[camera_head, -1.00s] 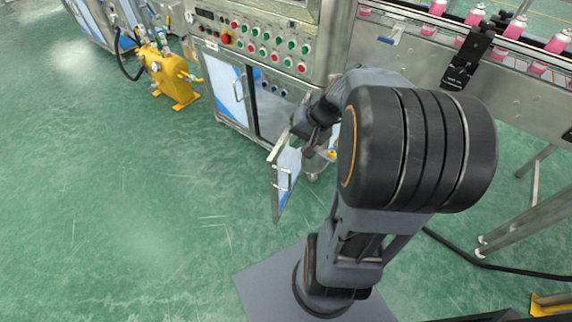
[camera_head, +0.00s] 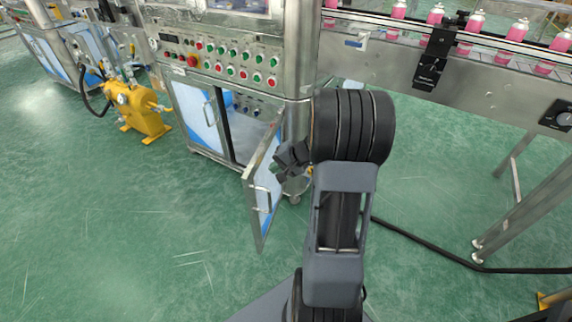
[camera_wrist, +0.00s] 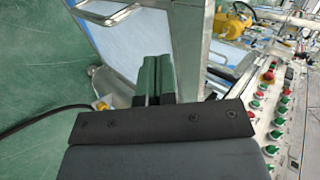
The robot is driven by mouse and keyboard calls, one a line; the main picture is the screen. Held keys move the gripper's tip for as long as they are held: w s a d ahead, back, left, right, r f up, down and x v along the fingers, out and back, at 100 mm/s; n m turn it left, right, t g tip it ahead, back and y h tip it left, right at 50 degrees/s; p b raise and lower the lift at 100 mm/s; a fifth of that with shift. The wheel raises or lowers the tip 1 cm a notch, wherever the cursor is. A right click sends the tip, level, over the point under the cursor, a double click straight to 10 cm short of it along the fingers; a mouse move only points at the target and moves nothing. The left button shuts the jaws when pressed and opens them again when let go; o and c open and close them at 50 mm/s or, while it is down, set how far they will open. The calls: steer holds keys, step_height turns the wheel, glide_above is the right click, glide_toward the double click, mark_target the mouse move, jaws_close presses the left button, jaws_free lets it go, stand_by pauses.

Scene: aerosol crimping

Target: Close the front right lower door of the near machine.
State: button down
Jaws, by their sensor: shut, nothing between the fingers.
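The front right lower door (camera_head: 262,190) of the near machine (camera_head: 225,75) stands open, swung out toward me, with a metal frame, a light panel and a bar handle. The cabinet opening (camera_head: 247,135) shows behind the door.
The left lower door (camera_head: 196,115) is beside the opening. A button panel (camera_head: 225,62) is above it. A yellow pump (camera_head: 140,110) stands at left. A conveyor with pink cans (camera_head: 440,55) runs at right, and a black cable (camera_head: 420,240) lies on the floor. Floor at left is clear.

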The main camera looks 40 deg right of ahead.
mark_target(256, 168)
steer(key=shift+w+a+f, duration=0.1)
steer(key=shift+w+a, duration=1.25)
steer(key=shift+w, duration=0.3)
